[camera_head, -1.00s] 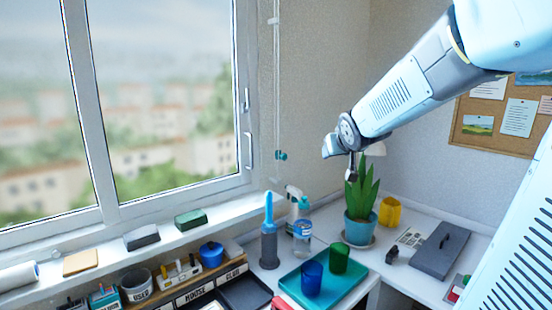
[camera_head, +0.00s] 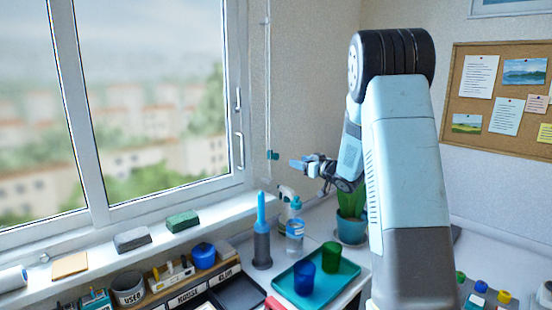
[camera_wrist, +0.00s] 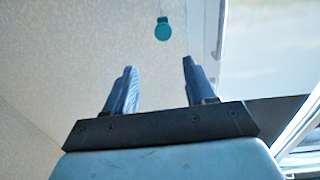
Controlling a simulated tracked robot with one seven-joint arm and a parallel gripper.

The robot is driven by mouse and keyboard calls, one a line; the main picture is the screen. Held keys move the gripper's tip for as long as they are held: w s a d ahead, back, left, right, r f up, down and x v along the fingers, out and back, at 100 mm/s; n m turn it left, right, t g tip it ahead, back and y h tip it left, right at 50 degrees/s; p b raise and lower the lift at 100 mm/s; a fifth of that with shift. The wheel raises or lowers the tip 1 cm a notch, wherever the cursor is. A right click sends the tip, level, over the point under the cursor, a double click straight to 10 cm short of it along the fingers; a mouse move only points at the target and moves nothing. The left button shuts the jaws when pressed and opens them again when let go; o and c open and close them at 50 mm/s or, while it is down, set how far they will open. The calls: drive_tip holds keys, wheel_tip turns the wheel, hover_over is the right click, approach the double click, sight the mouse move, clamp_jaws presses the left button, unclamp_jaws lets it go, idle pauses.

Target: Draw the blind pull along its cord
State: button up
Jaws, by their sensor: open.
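The blind pull is a small teal knob (camera_head: 273,155) on a thin pale cord (camera_head: 268,90) that hangs against the wall just right of the window frame. The pull is not touched.
The window handle (camera_head: 239,150) is left of the cord. Below are a spray bottle (camera_head: 288,200), a blue-handled brush (camera_head: 262,230), a potted plant (camera_head: 351,228) and a teal tray (camera_head: 284,284) with two cups. The wall around the cord is clear.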

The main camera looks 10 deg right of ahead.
sight(277, 157)
drive_tip(key=shift+y, duration=0.5)
drive_tip(key=x, duration=0.9)
drive_tip(key=f+x, duration=0.1)
drive_tip(key=x, duration=0.4)
drive_tip(key=shift+a+f, duration=0.1)
drive_tip(key=shift+c, duration=0.4)
clamp_jaws()
